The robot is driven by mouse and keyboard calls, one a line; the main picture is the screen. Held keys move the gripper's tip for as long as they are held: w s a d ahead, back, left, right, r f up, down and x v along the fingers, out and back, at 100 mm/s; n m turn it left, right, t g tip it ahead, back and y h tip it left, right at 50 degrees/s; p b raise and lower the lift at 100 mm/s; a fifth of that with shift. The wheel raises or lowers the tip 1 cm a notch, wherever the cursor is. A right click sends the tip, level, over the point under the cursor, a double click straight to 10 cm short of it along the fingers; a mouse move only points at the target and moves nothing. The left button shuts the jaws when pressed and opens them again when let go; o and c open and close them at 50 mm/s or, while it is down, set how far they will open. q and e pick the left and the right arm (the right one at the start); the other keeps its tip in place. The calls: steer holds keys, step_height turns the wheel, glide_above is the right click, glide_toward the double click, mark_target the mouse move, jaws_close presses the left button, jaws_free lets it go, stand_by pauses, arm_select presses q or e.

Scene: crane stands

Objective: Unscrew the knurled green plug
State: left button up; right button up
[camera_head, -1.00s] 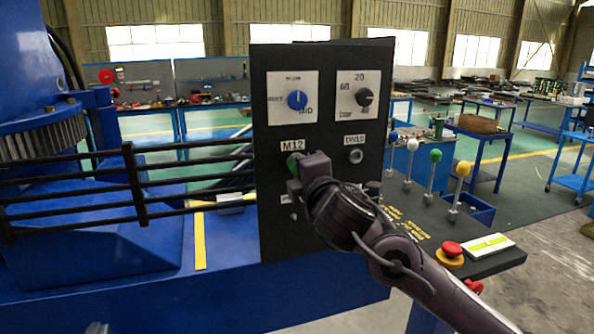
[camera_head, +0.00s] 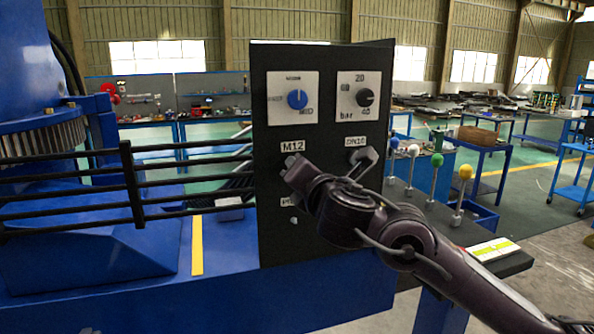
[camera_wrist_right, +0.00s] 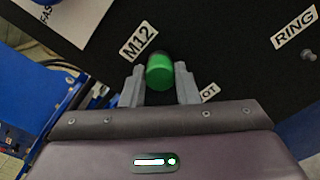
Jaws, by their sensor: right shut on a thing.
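The green plug (camera_wrist_right: 160,74) shows in the right wrist view beside the M12 label (camera_wrist_right: 138,41). My right gripper (camera_wrist_right: 160,88) is shut on it, with one grey finger on each side. A dark band shows at the plug's panel end; I cannot tell how far the plug is out of its hole. In the head view my right gripper (camera_head: 291,165) is at the black panel (camera_head: 273,215), just below the M12 label (camera_head: 292,146), and the plug is hidden there. My left gripper is not in view.
A blue knob (camera_head: 297,99) and a black knob (camera_head: 364,97) sit above on the panel. Several ball-topped levers (camera_head: 435,175) stand right of it, beyond my right arm. A black railing (camera_head: 190,174) runs up to the panel's left side.

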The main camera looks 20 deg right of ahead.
steer(key=n, duration=0.1)
steer(key=n+b, duration=0.1)
steer(key=n, duration=0.1)
steer(key=n+b, duration=0.1)
steer(key=n, duration=0.1)
steer(key=shift+a+f, duration=0.1)
steer(key=shift+f, duration=0.15)
steer(key=n+b, duration=0.3)
steer(key=n, duration=0.2)
